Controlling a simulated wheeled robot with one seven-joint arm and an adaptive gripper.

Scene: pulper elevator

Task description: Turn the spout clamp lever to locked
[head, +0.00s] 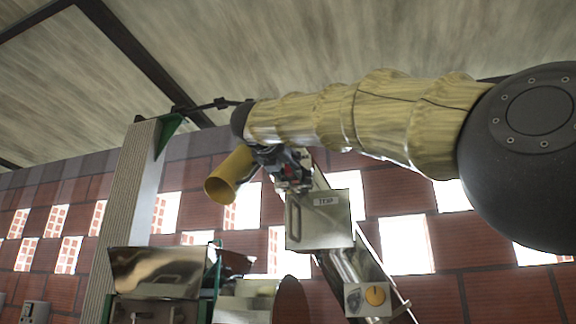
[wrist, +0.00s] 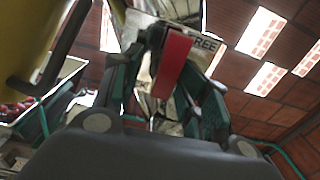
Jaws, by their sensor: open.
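The red clamp lever (wrist: 172,65) stands between the fingers of my gripper (wrist: 163,88) in the wrist view. The fingers are open on either side of it, and I cannot tell whether either one touches it. Behind the lever is a pale plate (wrist: 207,42) with lettering that reads "REE", its start hidden. In the head view my gripper (head: 292,172) is at the top of the sloping elevator tube, just right of the yellow spout (head: 231,175). A little red shows there, but the lever is mostly hidden.
A metal box marked "TRAP" (head: 318,219) hangs just below my gripper. The sloping metal tube (head: 352,264) runs down right to a panel with an orange knob (head: 375,296). A metal hopper (head: 158,272) and a ribbed post (head: 136,200) stand at left.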

